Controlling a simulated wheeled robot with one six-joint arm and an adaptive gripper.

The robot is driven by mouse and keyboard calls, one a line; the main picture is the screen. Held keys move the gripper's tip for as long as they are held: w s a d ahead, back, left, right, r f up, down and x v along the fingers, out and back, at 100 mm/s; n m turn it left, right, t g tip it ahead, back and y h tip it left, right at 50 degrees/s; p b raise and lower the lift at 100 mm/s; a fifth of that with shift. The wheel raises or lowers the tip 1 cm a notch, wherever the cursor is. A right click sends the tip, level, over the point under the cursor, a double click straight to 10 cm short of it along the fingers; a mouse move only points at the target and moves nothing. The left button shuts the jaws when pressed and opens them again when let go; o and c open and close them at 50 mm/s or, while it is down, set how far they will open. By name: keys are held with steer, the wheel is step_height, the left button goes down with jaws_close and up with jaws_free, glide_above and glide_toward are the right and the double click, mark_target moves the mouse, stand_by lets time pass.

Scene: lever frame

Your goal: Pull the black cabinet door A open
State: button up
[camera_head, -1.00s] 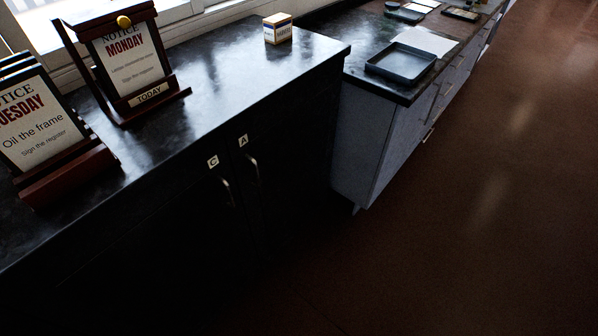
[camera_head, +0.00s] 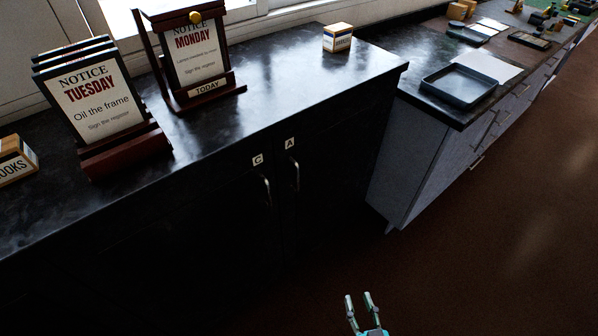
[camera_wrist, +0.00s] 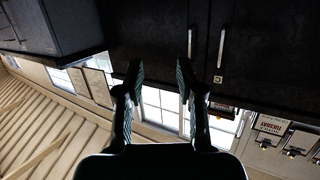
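The black cabinet door A (camera_head: 325,190) is shut, below the dark countertop. Its label A (camera_head: 289,143) sits above an upright metal handle (camera_head: 295,174). Door C (camera_head: 225,220) is on its left, also shut, with its own handle (camera_head: 266,190). My gripper (camera_head: 360,299) is open and empty at the bottom of the head view, low and to the right of the handles, apart from the door. In the wrist view, which looks upside down, my open gripper (camera_wrist: 160,75) points toward the dark doors; two handles show beyond the fingers, the left one (camera_wrist: 192,42) seemingly A's.
A grey drawer unit (camera_head: 425,165) with a tray (camera_head: 459,85) on top stands right of the cabinet. Notice stands (camera_head: 125,150) and a small box (camera_head: 337,38) are on the countertop. The brown floor (camera_head: 470,270) is clear at the right.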

steer(key=w+a+r+n+y, duration=0.2)
steer(key=w+a, duration=0.2)
steer(key=w, duration=1)
steer(key=n+t+y, duration=0.1)
steer(key=n+y, duration=0.1)
steer(key=y, duration=0.2)
glide_toward(298, 173)
steer(key=x, duration=1)
steer(key=shift+w+a+f, duration=0.1)
steer(key=shift+w, duration=0.15)
jaws_close()
